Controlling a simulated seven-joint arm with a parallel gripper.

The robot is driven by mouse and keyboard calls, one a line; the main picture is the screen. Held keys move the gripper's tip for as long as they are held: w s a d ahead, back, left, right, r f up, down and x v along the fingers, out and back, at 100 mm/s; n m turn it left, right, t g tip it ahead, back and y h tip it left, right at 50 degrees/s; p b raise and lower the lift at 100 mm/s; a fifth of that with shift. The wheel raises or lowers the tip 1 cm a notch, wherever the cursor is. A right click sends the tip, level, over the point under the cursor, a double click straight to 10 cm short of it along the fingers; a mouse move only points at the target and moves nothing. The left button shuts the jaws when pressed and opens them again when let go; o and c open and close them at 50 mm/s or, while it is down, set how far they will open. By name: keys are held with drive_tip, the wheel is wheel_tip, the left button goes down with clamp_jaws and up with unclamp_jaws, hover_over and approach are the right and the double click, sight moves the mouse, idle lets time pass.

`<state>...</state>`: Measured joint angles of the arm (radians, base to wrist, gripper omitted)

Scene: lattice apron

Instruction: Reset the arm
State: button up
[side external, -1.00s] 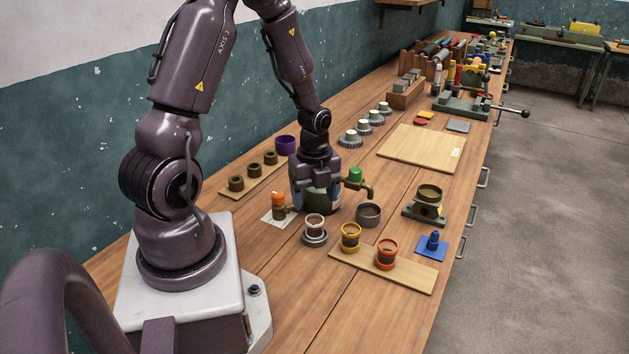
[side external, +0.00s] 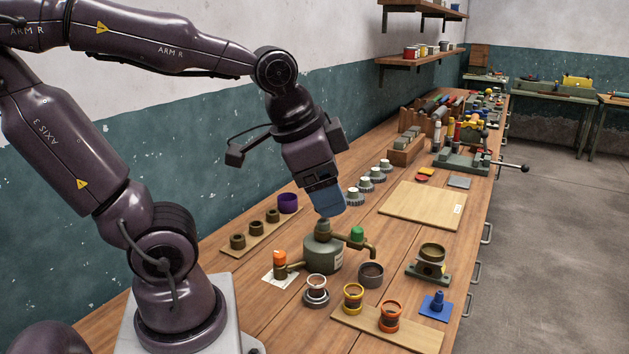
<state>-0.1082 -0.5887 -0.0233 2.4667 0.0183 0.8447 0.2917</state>
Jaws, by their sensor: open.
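My gripper (side external: 327,203) hangs above the bench, over a grey-green round vessel (side external: 323,252). Its blue end faces down and slightly right, and looks apart from the vessel's top knob. The gap between the fingers is hard to see from this side, and no held object shows. The vessel stands upright with a pale label on its right side. A pipe with a green cap (side external: 357,234) is at its right, and an orange-capped fitting (side external: 279,258) is at its left. My arm is raised and bent at the wrist.
Several ring-like cups stand in front, including a yellow one (side external: 353,297) and an orange one (side external: 389,315) on a wooden strip (side external: 420,338). A purple ring (side external: 288,203) and grey stepped parts (side external: 365,184) stand behind. A bare board (side external: 420,205) lies at right. Shelves (side external: 425,52) hang on the wall.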

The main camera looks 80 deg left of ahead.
drive_tip(key=shift+s+d+r+n+t+h, duration=0.4)
drive_tip(key=shift+s+d+r+n, duration=0.45)
drive_tip(key=shift+s+d+n, duration=0.3)
